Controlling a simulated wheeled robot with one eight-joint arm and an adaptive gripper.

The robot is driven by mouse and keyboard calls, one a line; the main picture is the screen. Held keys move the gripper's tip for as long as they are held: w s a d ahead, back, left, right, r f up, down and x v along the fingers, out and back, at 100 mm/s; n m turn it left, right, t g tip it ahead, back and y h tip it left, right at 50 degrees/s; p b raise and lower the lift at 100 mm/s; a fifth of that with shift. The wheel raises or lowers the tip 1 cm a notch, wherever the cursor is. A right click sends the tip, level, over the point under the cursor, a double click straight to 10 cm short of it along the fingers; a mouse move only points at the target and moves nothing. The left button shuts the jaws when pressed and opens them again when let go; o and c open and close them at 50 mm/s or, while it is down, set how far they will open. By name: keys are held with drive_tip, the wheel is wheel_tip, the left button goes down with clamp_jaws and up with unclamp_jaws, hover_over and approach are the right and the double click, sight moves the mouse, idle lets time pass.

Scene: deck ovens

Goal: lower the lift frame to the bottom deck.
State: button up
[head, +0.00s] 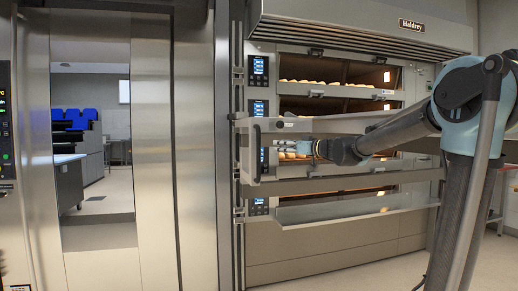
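The deck oven (350,250) stands ahead with several lit decks stacked one above another. The lift frame (254,150) is in front of it, its upper left end beside the control panels, with a flat shelf (350,208) low across the oven front. My arm reaches in from the right, and my gripper (308,148) is at the lift frame's middle height, in front of a deck. Its fingers point left and look small. I cannot tell whether they touch the frame or are open or shut.
Bread loaves (315,83) lie in the upper decks. Control panels (259,66) run down the oven's left side. A steel cabinet with a glass door (100,240) stands at the left.

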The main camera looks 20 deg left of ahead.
drive_tip(key=x, duration=1.4)
drive_tip(key=shift+s, duration=0.1)
clamp_jaws()
